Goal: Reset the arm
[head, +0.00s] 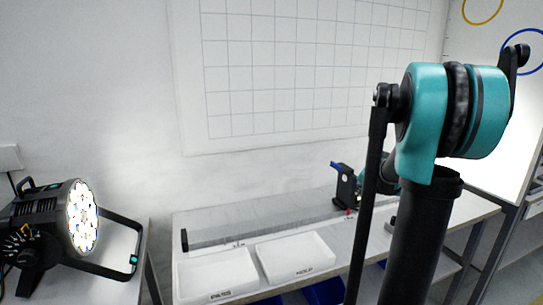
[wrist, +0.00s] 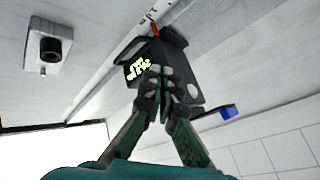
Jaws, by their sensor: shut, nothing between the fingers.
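My gripper (wrist: 157,84) is shut and empty in the wrist view, its two dark fingers meeting at the tips. Just beyond the tips is a black box device (wrist: 178,72) with a lit yellow-green display. I cannot tell whether the fingers touch it. The device sits by a long ruled rail (wrist: 112,52), with a red pointer beside the scale. In the head view the black device (head: 346,188) stands on the bench, with a blue part on top. My arm, with its large teal joint, fills the right side and hides most of my gripper there.
A lit par can (head: 62,228) stands on a table at the left. Two white labelled trays, a left one (head: 215,268) and a right one (head: 295,252), lie at the bench (head: 320,205) front. Blue bins (head: 325,291) are below. A gridded board (head: 290,70) hangs behind.

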